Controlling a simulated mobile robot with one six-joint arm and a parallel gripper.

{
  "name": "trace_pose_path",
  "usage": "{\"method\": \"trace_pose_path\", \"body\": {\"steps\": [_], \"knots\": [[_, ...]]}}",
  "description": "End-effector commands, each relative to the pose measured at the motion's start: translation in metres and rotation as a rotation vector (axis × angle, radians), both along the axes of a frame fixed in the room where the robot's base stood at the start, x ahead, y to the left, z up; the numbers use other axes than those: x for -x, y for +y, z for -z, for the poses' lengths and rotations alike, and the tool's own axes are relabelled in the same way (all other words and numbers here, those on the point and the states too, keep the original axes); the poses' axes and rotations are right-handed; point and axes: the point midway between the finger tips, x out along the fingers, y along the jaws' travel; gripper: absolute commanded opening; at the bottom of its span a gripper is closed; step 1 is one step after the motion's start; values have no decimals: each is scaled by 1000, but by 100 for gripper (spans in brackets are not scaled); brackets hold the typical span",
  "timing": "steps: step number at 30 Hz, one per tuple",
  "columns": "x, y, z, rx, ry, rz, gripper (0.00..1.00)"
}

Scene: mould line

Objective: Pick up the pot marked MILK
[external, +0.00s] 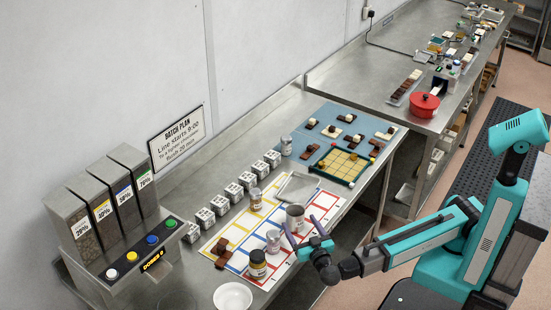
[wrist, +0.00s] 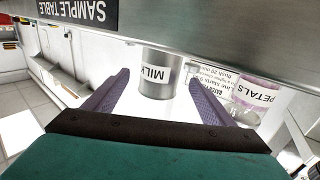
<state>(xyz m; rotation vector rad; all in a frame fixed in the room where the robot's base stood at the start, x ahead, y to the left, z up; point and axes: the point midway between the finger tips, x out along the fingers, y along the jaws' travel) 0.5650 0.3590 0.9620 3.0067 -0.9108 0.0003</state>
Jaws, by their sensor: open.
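The pot marked MILK (wrist: 158,78) is a grey metal cylinder with a white label. It shows upside down in the wrist view, centred between my two purple fingers. In the external view a metal pot (external: 295,212) that matches it stands upright on the mat near the table's front edge. My gripper (external: 298,222) is open and empty, its fingers pointing at the pot from the front side. In the wrist view my gripper (wrist: 159,80) has its fingers either side of the pot's outline. I cannot tell whether the tips reach past its near side.
A jar labelled PETALS (wrist: 257,92) stands beside the pot; it is also in the external view (external: 273,239). A dark jar (external: 257,264), a white bowl (external: 232,296) and a metal tray (external: 297,187) are nearby. The table's edge shows close in the wrist view.

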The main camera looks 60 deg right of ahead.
Motion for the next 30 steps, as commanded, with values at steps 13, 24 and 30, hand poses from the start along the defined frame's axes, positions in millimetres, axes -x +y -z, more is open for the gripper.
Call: {"method": "trace_pose_path", "body": {"steps": [13, 24, 30], "knots": [[-18, -13, 1, 1, 1, 2, 77], [-43, -29, 4, 1, 1, 1, 77], [-43, -29, 4, 0, 0, 0, 77]]}}
